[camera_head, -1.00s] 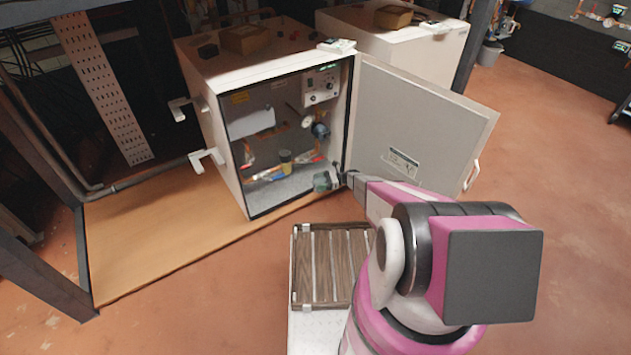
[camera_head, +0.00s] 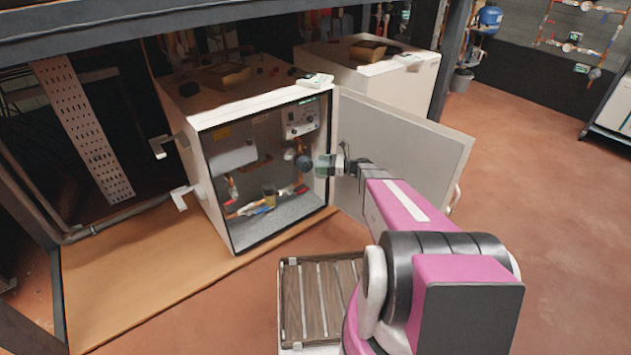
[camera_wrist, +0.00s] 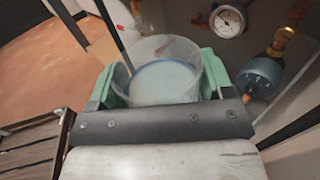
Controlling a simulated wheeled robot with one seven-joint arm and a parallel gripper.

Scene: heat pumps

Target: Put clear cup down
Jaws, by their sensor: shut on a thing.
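The clear cup (camera_wrist: 165,72) is held between the green fingers of my gripper (camera_wrist: 160,85) in the wrist view. It looks round and see-through, with a pale bluish inside. In the head view my gripper (camera_head: 326,165) is at the right side of the open white cabinet's (camera_head: 190,180) front opening, above the cabinet floor (camera_head: 285,219). The cup is too small there to make out clearly.
The cabinet door (camera_head: 400,150) stands open to the right of the opening. A wooden slatted tray (camera_head: 320,300) sits below, in front. A second white unit (camera_head: 400,80) stands behind.

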